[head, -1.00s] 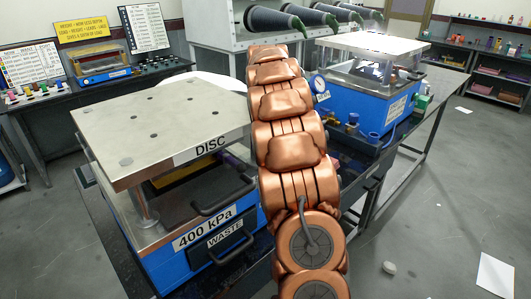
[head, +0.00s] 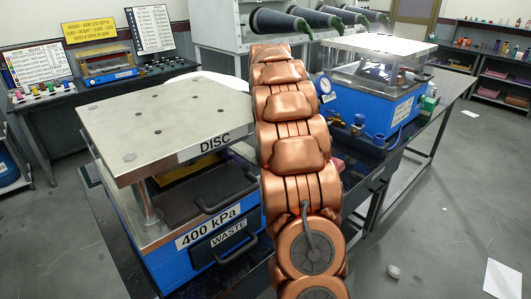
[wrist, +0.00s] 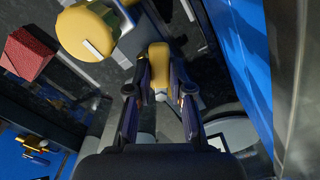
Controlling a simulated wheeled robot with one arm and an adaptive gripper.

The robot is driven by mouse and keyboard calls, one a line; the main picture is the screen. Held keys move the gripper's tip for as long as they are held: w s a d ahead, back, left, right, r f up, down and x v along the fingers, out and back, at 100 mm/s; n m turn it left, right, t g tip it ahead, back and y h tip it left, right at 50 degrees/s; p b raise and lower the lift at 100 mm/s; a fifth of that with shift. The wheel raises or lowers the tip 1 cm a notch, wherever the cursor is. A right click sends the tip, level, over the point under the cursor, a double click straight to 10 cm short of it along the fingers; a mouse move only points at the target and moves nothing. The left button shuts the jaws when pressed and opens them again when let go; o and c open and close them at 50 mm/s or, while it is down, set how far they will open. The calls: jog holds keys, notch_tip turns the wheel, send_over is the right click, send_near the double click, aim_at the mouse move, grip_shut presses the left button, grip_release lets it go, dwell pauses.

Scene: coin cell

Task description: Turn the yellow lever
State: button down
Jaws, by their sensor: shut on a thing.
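A yellow lever (wrist: 159,62) stands between the two fingertips of my gripper (wrist: 159,78) in the wrist view. The fingers are closed in on both sides of it. A larger round yellow part (wrist: 84,34) with a white mark lies to the upper left, apart from the fingers. In the head view my copper arm covers the gripper and the lever, so neither shows there.
A blue press with a steel top marked DISC (head: 165,115) stands left of my arm. In the wrist view a blue wall (wrist: 246,60) runs close on the right and a red block (wrist: 28,53) lies left.

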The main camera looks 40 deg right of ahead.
jog(key=c, duration=1)
grip_release()
jog(key=shift+c, duration=0.2)
jog(key=shift+r, duration=3.75)
